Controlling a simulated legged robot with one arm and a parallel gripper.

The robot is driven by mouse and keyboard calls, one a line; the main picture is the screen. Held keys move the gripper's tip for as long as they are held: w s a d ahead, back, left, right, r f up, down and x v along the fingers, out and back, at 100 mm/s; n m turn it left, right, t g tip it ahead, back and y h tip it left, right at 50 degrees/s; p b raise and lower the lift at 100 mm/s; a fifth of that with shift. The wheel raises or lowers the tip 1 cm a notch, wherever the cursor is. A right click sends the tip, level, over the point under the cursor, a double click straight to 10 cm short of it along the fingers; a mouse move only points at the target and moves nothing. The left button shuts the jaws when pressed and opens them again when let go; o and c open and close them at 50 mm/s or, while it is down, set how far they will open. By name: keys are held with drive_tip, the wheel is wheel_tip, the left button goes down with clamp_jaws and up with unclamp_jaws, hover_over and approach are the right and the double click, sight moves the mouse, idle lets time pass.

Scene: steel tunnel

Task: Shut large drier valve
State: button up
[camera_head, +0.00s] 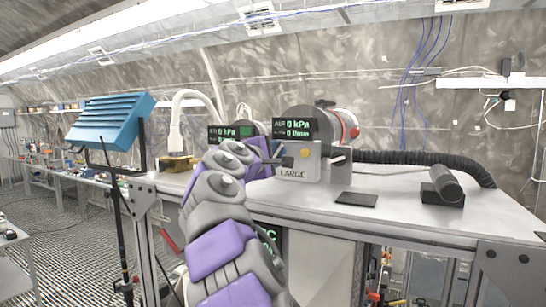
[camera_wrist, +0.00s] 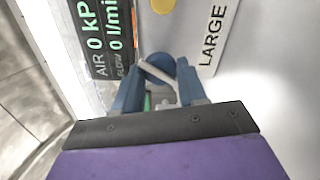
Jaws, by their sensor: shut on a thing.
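The large drier (camera_head: 300,168) is a grey box marked LARGE on the bench, with a yellow round spot on its front. Its display (camera_head: 295,129) reads 0 kPa and 0 l/min; it also shows in the wrist view (camera_wrist: 105,35). My gripper (camera_head: 276,161) reaches the drier's left side. In the wrist view its two blue fingers (camera_wrist: 160,85) are closed around a small valve handle (camera_wrist: 157,72), pale and partly hidden between them. The valve's exact angle is hard to tell. A second dark lever (camera_head: 338,157) sticks out on the drier's right side.
A second display (camera_head: 228,132) stands behind my arm. A black corrugated hose (camera_head: 430,158) runs along the bench back. A black cylinder on a block (camera_head: 446,186) and a flat dark pad (camera_head: 357,198) lie on the bench (camera_head: 400,215). A blue panel (camera_head: 115,120) stands left.

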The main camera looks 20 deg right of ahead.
drive_tip(key=m+b, duration=0.1)
drive_tip(key=m, duration=0.1)
drive_tip(key=m+b, duration=0.1)
drive_tip(key=m, duration=0.1)
drive_tip(key=shift+f, duration=0.3)
drive_tip(key=shift+m, duration=0.9)
drive_tip(key=shift+d+f+m+b, duration=0.1)
drive_tip(key=shift+m+b, duration=0.45)
drive_tip(key=shift+m, duration=0.25)
drive_tip(key=o, duration=1.1)
drive_tip(key=shift+w, duration=0.1)
drive_tip(key=shift+c, duration=0.2)
drive_tip(key=shift+r, duration=0.2)
drive_tip(key=shift+s, duration=0.2)
